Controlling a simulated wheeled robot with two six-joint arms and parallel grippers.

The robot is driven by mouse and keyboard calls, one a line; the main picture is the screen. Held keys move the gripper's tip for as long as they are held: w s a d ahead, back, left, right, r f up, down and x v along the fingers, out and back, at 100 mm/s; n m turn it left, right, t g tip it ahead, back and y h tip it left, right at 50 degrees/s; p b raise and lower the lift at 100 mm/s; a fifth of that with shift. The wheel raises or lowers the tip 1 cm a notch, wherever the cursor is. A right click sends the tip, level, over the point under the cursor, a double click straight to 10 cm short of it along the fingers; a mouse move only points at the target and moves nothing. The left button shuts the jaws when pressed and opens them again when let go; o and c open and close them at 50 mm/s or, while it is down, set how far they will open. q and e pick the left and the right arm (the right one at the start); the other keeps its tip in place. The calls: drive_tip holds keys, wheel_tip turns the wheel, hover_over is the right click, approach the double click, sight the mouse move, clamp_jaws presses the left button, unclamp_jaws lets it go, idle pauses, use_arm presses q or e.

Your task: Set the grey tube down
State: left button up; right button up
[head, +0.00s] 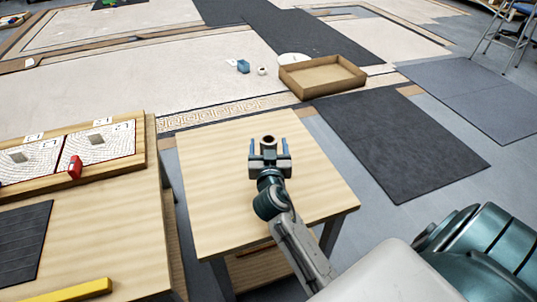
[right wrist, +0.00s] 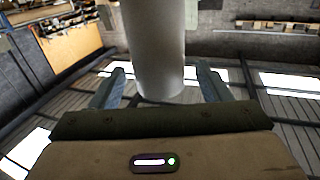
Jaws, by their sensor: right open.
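The grey tube (right wrist: 153,45) shows large in the right wrist view, between the two fingers of my right gripper (right wrist: 158,88). There is a visible gap between the tube and each finger. In the head view my right gripper (head: 268,150) is over the small wooden table (head: 215,200), its fingers apart. The round open top of the tube (head: 268,141) shows between them, with a dark hole. The tube's lower end is hidden in the head view, so I cannot see its contact with the table. My left gripper is not in view.
A second wooden table at the left holds panels (head: 95,145), a red object (head: 75,167), a dark mat (head: 22,240) and a yellow bar (head: 70,291). An open cardboard box (head: 322,75) and a blue item (head: 243,66) lie beyond. The small table is otherwise clear.

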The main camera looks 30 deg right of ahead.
sight(268, 141)
drive_tip(key=x, duration=0.2)
drive_tip(key=shift+w+d, duration=0.25)
drive_tip(key=shift+w, duration=0.1)
drive_tip(key=c, duration=1.1)
drive_tip(key=shift+r, duration=0.1)
